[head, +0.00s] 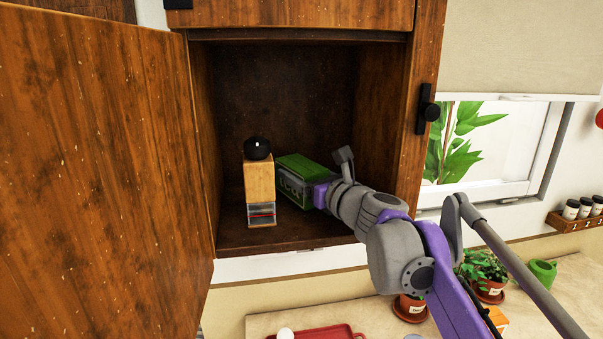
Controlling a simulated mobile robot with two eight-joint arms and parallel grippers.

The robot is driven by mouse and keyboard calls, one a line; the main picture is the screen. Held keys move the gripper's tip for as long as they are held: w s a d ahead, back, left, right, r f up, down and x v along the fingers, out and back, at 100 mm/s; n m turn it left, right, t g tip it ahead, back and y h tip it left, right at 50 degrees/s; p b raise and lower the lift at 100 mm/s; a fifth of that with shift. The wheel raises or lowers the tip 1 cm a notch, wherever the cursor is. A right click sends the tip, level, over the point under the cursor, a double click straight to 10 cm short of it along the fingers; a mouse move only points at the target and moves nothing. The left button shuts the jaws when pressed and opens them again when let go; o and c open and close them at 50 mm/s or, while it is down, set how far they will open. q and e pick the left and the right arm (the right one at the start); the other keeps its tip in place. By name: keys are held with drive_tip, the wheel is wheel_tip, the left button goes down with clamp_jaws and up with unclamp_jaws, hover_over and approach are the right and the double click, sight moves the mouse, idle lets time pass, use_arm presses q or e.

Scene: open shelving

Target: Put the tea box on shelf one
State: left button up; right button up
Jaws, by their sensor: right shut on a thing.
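A green box (296,184), which looks like the tea box, is inside the open wooden cabinet. It lies tilted a little above or on the cabinet floor (290,235); I cannot tell if it touches. My right gripper (322,193) is shut on the box from the right, and its fingers are mostly hidden. My right arm reaches in from the lower right. My left gripper is not in view.
A wooden grinder-like block with a black knob (258,185) stands just left of the green box. The open cabinet door (95,160) fills the left side. Below are a counter with a red tray (320,332) and potted plants (487,272).

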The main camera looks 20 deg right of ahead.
drive_tip(key=shift+f, duration=0.1)
drive_tip(key=o, duration=1.4)
drive_tip(key=shift+s+d, duration=0.1)
drive_tip(key=shift+s, duration=0.25)
drive_tip(key=s, duration=0.4)
drive_tip(key=s+d, duration=0.1)
drive_tip(key=s, duration=0.1)
drive_tip(key=shift+s+b, duration=0.4)
